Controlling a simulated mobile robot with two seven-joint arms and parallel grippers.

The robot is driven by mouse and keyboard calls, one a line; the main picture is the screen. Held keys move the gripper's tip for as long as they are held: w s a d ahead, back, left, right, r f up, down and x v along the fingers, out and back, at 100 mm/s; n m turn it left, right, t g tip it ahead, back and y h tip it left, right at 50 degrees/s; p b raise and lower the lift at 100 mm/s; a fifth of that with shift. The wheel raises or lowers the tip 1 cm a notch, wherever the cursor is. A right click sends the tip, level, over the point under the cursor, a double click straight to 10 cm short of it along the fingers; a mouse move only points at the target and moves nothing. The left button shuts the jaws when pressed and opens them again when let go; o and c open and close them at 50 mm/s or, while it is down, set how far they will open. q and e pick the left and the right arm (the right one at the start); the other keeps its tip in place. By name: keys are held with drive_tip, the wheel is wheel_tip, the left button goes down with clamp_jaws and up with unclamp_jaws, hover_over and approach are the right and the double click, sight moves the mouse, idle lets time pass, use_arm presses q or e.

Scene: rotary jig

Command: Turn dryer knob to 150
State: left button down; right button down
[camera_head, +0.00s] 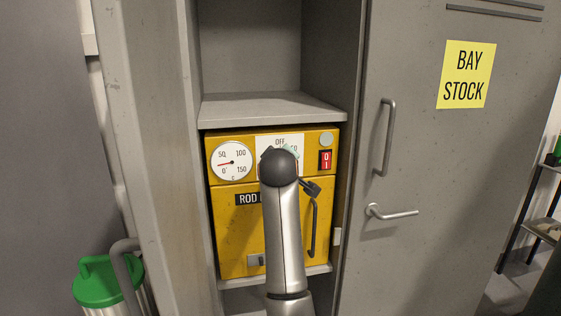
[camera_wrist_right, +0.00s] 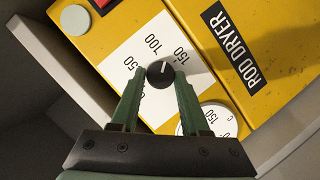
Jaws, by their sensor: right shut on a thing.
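The round black dryer knob (camera_wrist_right: 160,73) sits on a white dial plate (camera_wrist_right: 118,78) on the yellow rod dryer (camera_head: 235,200). In the right wrist view its white line points between the 100 and 150 marks. My right gripper (camera_wrist_right: 160,76) is shut on the knob, one green finger on each side. My left gripper is not in view.
A round gauge (camera_head: 231,160), its red needle near 0, is left of the knob. A red switch (camera_head: 326,160) is at right, above the dryer's handle (camera_head: 313,230). Grey cabinet walls and a shelf (camera_head: 270,108) enclose the dryer. A green-lidded bin (camera_head: 100,282) stands lower left.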

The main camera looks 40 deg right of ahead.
drive_tip(key=m+y, duration=0.2)
drive_tip(key=m, duration=0.1)
drive_tip(key=m+t+y, duration=0.1)
drive_tip(key=shift+s+d+m, duration=0.1)
drive_tip(key=shift+d+m, duration=0.15)
drive_tip(key=shift+m, duration=0.15)
idle(0.4)
drive_tip(key=shift+c, duration=2)
unclamp_jaws()
drive_tip(key=shift+s+r, duration=0.1)
drive_tip(key=b+v, duration=0.1)
drive_tip(key=v, duration=1.1)
drive_tip(key=shift+s+b, duration=0.2)
drive_tip(key=shift+b, duration=0.15)
